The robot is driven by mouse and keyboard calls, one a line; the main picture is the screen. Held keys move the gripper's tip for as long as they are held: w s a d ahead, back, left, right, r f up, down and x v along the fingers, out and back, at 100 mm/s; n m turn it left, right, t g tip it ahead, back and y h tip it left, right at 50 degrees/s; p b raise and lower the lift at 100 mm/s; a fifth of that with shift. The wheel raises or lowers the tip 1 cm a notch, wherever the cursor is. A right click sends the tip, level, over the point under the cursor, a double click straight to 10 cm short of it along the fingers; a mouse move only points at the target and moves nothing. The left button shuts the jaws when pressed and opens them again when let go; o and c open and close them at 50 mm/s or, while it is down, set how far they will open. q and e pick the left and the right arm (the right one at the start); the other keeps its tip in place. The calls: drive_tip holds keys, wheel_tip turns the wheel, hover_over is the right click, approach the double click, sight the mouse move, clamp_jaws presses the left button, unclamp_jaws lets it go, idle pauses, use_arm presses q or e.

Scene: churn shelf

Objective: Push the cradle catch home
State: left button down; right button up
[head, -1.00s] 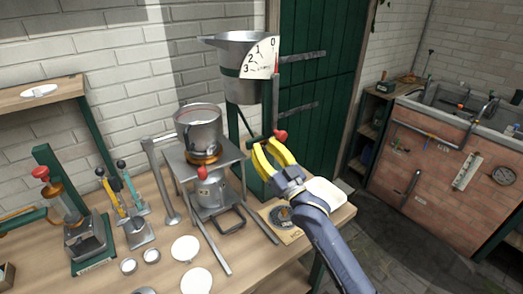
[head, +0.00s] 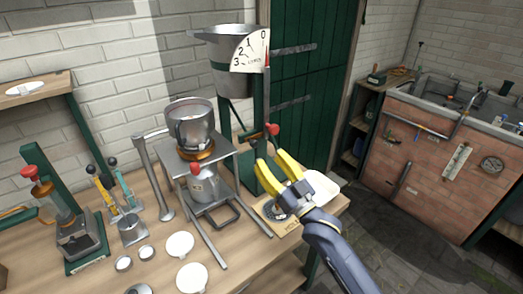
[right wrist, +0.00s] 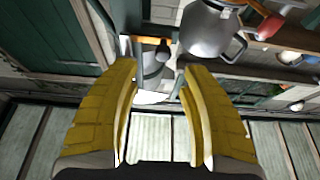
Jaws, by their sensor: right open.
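A metal churn (head: 190,125) sits on a copper-coloured ring on a grey metal stand (head: 222,150), with a red knob (head: 195,167) at the front. Another red knob (head: 272,129) is on the post below the hopper. I cannot tell for sure which part is the cradle catch. My right gripper (head: 270,161), with yellow fingers, is open and empty just below the post's red knob, apart from it. In the right wrist view the open fingers (right wrist: 159,75) have nothing clearly gripped between them. My left gripper is not in view.
A hopper (head: 228,60) with a white dial (head: 250,52) hangs above the post. White discs (head: 180,245) and small tools lie on the wooden bench (head: 225,270). A lever press (head: 75,225) stands at the left. A white dish (head: 322,187) is right of my gripper.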

drive_tip(key=shift+v, duration=2.25)
